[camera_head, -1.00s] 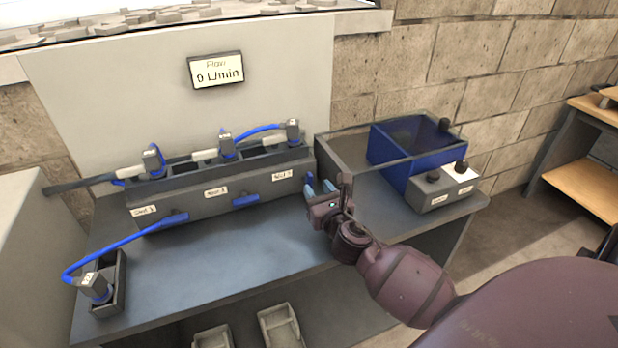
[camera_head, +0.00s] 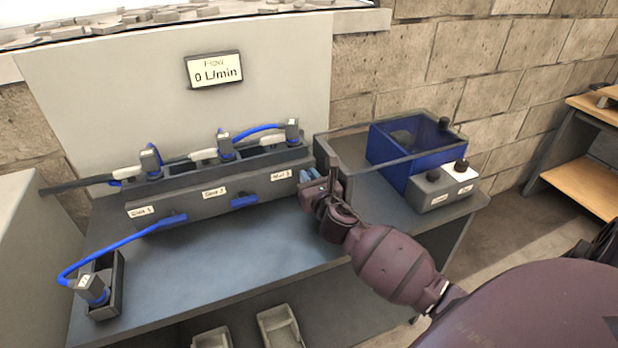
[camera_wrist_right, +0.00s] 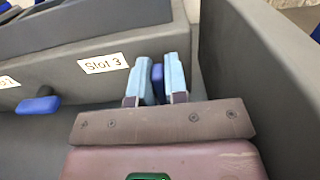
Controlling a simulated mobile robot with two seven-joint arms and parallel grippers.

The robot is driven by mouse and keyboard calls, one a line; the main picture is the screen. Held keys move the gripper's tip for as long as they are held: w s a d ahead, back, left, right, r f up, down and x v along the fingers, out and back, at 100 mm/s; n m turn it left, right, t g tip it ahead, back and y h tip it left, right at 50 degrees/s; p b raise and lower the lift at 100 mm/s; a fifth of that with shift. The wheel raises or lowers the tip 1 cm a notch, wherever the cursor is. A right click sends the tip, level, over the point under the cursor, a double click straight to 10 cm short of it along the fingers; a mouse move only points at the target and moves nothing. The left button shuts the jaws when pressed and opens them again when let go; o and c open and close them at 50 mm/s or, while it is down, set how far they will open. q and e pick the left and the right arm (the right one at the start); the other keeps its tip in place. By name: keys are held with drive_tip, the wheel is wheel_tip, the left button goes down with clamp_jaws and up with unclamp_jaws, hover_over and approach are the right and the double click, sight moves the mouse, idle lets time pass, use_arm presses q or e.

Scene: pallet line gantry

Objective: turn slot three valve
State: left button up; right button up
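The slot 3 valve handle (camera_wrist_right: 157,84) is a blue lever at the right end of the grey slot rack (camera_head: 220,203), by the "Slot 3" label (camera_wrist_right: 103,64). In the right wrist view it stands between my right gripper's (camera_wrist_right: 157,80) pale blue pads, which are close together and look shut on it. In the head view my right gripper (camera_head: 311,174) covers most of this handle. The flow display (camera_head: 214,69) reads 0 L/min. My left gripper is not in view.
A grey-walled bay (camera_head: 335,150) with a blue bin (camera_head: 388,155) stands close right of my right gripper. A control box (camera_head: 433,190) with black knobs is at the right. A blue-hosed connector (camera_head: 93,290) sits in a holder at front left. The middle tabletop is clear.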

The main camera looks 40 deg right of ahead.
clamp_jaws()
drive_tip(key=shift+d+m, duration=0.15)
drive_tip(key=shift+m, duration=0.65)
drive_tip(key=shift+s+d+m+p, duration=0.1)
drive_tip(key=shift+m+p, duration=0.2)
drive_tip(key=shift+m, duration=0.5)
drive_tip(key=m, duration=0.3)
drive_tip(key=shift+d+f+m, duration=0.2)
drive_tip(key=shift+d+m, duration=0.1)
drive_tip(key=m, duration=0.2)
drive_tip(key=shift+s+d+f+m, duration=0.1)
drive_tip(key=shift+d+f+m, duration=0.05)
drive_tip(key=shift+m, duration=0.15)
drive_tip(key=m, duration=0.4)
drive_tip(key=shift+d+f+m+p, duration=0.2)
drive_tip(key=shift+f+m+p, duration=0.1)
drive_tip(key=shift+f, duration=0.05)
drive_tip(key=shift+f+m, duration=0.2)
drive_tip(key=shift+m, duration=0.8)
drive_tip(key=shift+f+m, duration=0.15)
drive_tip(key=shift+m, duration=0.85)
